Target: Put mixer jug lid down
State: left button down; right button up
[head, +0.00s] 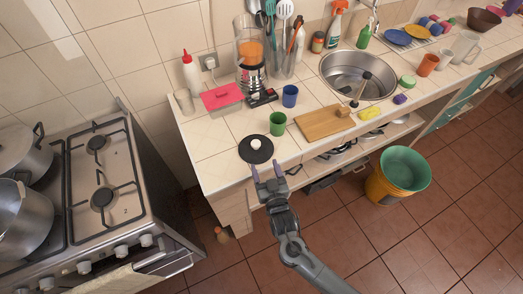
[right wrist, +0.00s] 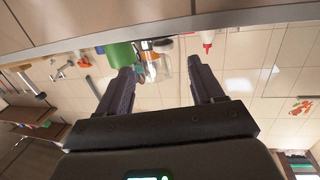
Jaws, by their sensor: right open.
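The mixer jug lid (head: 256,155), a black disc with a white knob, lies on the tiled counter close to its front edge in the head view. The mixer (head: 251,50) stands at the back by the wall, with a clear jug holding something orange. My right gripper (head: 267,172) is open and empty, just in front of the lid at the counter's front edge, apart from the knob. In the right wrist view its two fingers (right wrist: 165,88) are spread with nothing between them; I cannot make out the lid there. My left gripper is not in view.
A green cup (head: 277,124) stands right of the lid, with a wooden board (head: 322,124) and blue cup (head: 290,96) beyond. A pink-red box (head: 221,97) lies behind. The stove (head: 100,190) is at left; a bucket (head: 390,185) stands on the floor. Counter left of the lid is clear.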

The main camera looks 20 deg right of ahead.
aim_at(257, 148)
jog(key=w, duration=0.3)
jog(key=shift+w+d, duration=0.3)
jog(key=shift+w, duration=0.05)
jog(key=shift+w+d+f+p, duration=0.1)
jog(key=shift+w+f+p, duration=0.1)
jog(key=shift+w, duration=1.25)
jog(key=shift+w+f+p, duration=0.1)
jog(key=shift+w+p, duration=0.05)
jog(key=shift+w, duration=1.25)
jog(key=shift+r, duration=0.1)
jog(key=c, duration=1.2)
